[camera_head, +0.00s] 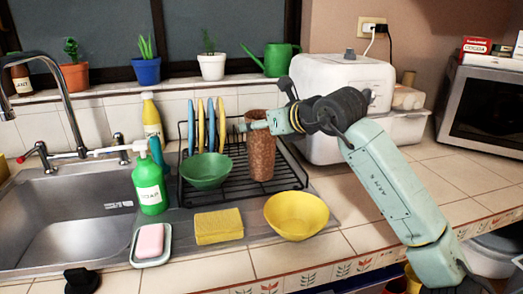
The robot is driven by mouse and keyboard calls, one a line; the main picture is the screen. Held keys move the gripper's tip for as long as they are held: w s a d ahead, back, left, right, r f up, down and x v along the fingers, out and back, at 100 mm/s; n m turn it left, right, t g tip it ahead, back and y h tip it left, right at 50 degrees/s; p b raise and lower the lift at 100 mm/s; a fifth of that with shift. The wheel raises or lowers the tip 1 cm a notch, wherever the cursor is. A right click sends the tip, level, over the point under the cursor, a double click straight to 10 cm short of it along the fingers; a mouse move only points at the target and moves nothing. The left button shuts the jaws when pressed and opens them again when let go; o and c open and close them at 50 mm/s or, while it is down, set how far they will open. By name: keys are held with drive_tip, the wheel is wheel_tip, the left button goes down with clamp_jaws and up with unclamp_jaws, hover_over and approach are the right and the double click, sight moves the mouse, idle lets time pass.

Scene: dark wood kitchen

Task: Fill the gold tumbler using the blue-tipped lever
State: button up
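The gold tumbler (260,160) looks like a tall coppery-brown cylinder. It stands upright in the black dish rack, behind the yellow bowl. The end of my arm with my gripper (247,126) lies across the tumbler's upper part, pointing left. The fingers are small and unclear, so I cannot tell whether they touch or grip it. The blue-tipped lever (118,138) is at the right side of the faucet, behind the sink. A red-tipped lever (22,158) is at its left. The faucet spout (62,85) arches over the sink (65,215), whose basin looks empty.
The dish rack (285,182) also holds upright plates (210,125) and a green bowl (207,172). A green soap bottle (148,185) and a yellow bottle (151,115) stand between sink and rack. A sponge (219,226), soap dish (165,255) and yellow bowl (297,215) line the front.

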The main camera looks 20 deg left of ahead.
drive_tip(key=c, duration=0.7)
drive_tip(key=shift+r, duration=0.15)
